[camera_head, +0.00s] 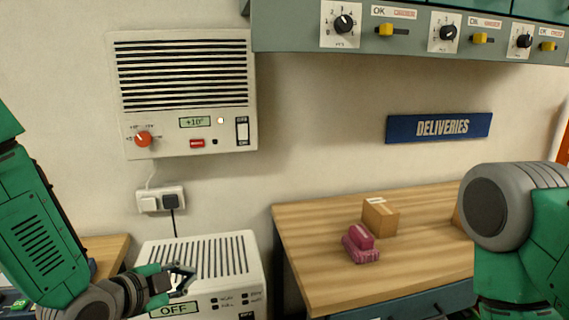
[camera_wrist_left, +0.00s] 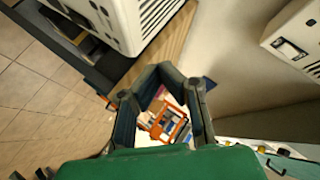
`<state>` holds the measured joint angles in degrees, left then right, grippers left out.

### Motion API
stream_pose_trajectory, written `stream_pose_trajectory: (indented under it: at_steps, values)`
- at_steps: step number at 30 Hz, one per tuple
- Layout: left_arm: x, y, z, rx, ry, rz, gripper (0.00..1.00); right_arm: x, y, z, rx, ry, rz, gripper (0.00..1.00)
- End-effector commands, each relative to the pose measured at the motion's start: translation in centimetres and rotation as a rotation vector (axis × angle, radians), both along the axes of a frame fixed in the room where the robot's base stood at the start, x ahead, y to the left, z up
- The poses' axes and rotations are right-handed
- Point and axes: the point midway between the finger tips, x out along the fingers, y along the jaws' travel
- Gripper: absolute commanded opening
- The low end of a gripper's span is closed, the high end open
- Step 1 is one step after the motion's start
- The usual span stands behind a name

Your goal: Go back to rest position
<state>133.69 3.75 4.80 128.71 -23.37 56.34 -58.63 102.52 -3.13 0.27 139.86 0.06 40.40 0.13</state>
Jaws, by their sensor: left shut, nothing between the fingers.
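My left arm comes in from the left in the head view. Its gripper (camera_head: 183,280) is in front of the white vented unit with the OFF display (camera_head: 245,262), near its top front edge. In the left wrist view the two dark fingers (camera_wrist_left: 166,72) meet at their tips and hold nothing. I cannot tell from the head view whether the gripper touches the unit. My right arm shows at the right edge as a green and grey link; its gripper is out of the picture.
A wooden table (camera_head: 320,285) holds a cardboard box (camera_head: 380,217) and a pink item (camera_head: 361,246). A white wall heater (camera_head: 185,95), a DELIVERIES sign (camera_head: 440,127) and an overhead control panel (camera_head: 290,30) are behind. The left wrist view shows an orange-framed item (camera_wrist_left: 168,124) below.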

Motion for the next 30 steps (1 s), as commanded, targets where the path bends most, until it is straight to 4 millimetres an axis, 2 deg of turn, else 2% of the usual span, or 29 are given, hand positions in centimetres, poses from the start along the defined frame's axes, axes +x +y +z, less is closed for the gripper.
stream_pose_trajectory:
  at_steps: [1, 5, 6, 8, 9, 11, 12, 16, 18, 21, 24, 30]
  values:
    - [-1.4, 0.5, -2.8, -0.028, 0.092, 0.044, 0.0, 0.0, 0.0, -0.1, 0.0, 0.0, 0.0, 0.88]
    - [-6.5, 2.1, -10.2, -0.13, 0.368, 0.229, 0.0, 0.0, 0.0, -0.1, 0.0, 0.0, 0.0, 0.88]
    - [-8.6, 2.7, -12.5, -0.16, 0.458, 0.302, 0.0, 0.0, 0.0, -0.2, 0.0, 0.0, 0.0, 0.88]
    - [-11.9, 3.7, -15.6, -0.2, 0.59, 0.421, 0.0, 0.0, 0.0, -0.2, 0.0, 0.0, 0.0, 0.88]
    - [-14.3, 4.3, -17.5, -0.223, 0.672, 0.503, 0.0, 0.0, 0.0, -0.2, 0.0, 0.0, 0.0, 0.88]
    - [-17.9, 5.3, -19.9, -0.251, 0.785, 0.634, 0.0, 0.0, 0.0, -0.3, 0.0, 0.0, 0.0, 0.88]
    - [-20.3, 5.8, -21.2, -0.265, 0.853, 0.719, 0.0, 0.0, 0.0, -0.3, 0.0, 0.0, 0.0, 0.88]
    - [-26.8, 7.5, -24.0, -0.287, 1.009, 0.968, 0.0, 0.0, 0.0, -0.3, 0.0, 0.0, 0.0, 0.88]
    - [-29.3, 8.1, -24.8, -0.29, 1.058, 1.067, 0.0, 0.0, 0.0, -0.3, 0.0, 0.0, 0.0, 0.88]
    - [-31.5, 8.6, -25.2, -0.292, 1.097, 1.159, 0.0, 0.0, 0.0, -0.4, 0.0, 0.0, 0.0, 0.88]
    - [-32.2, 8.8, -25.4, -0.293, 1.109, 1.193, 0.0, 0.0, 0.0, -0.4, 0.0, 0.0, 0.0, 0.88]
    - [-32.2, 8.8, -25.4, -0.295, 1.108, 1.194, 0.0, 0.0, 0.0, -0.4, 0.0, 0.0, 0.0, 0.88]
